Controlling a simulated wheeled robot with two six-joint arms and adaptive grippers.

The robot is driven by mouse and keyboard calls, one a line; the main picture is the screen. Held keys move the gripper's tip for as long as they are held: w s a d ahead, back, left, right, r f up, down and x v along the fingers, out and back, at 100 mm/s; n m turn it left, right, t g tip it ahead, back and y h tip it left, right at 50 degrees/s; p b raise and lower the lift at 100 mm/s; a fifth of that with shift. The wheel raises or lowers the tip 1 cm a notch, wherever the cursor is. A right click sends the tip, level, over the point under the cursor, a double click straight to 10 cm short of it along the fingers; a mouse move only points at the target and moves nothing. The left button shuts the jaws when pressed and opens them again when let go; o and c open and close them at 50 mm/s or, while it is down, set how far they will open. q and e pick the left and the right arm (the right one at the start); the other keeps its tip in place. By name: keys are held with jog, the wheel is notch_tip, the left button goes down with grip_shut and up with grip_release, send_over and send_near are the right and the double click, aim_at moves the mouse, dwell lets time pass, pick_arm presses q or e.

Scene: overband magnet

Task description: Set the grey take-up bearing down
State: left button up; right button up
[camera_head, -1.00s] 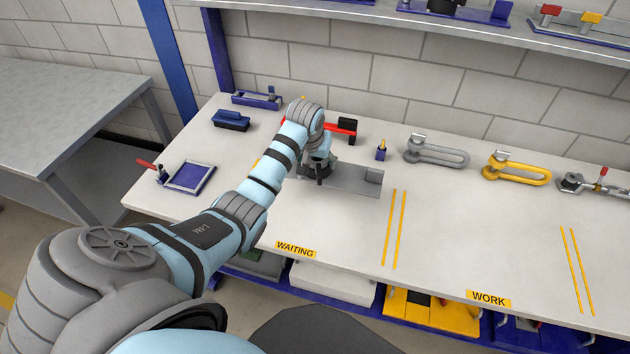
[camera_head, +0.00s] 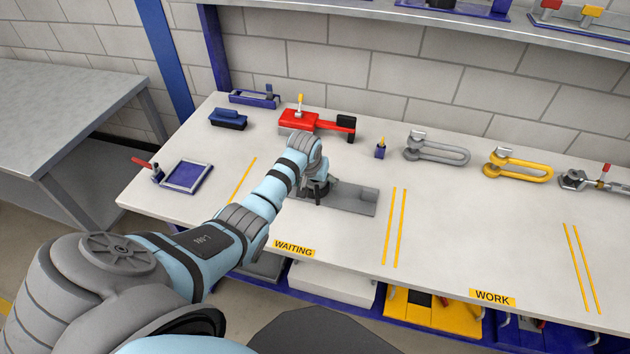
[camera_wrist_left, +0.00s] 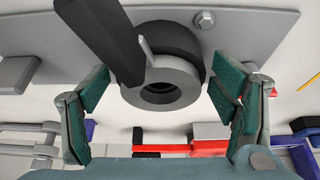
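The grey take-up bearing, as I take it, is a flat grey plate (camera_head: 358,200) behind the WAITING label. It appears to lie flat on the bench. In the left wrist view its plate (camera_wrist_left: 255,28) carries a bolt, a black round housing and a grey ring (camera_wrist_left: 182,76), with a black bar slanting up to the left. My left gripper (camera_head: 317,188) is over the plate's left end. In the wrist view its teal fingers (camera_wrist_left: 160,100) stand on either side of the ring, with gaps visible on both sides. My arm hides part of the plate. My right gripper is out of view.
A red tool (camera_head: 300,121) with a black end lies behind the gripper. A small blue block (camera_head: 380,151), a grey loop (camera_head: 437,150) and a yellow loop (camera_head: 517,166) stand to the right. A blue-framed tray (camera_head: 187,177) is left. The bench between the yellow line pairs is clear.

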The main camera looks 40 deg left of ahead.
pick_arm(q)
jog(key=shift+r, duration=0.1)
jog(key=shift+r+p, duration=0.3)
jog(key=shift+r, duration=0.05)
jog(key=p+v, duration=0.3)
jog(key=v, duration=0.8)
jog(key=shift+p, duration=0.3)
jog(key=shift+s+r, duration=0.1)
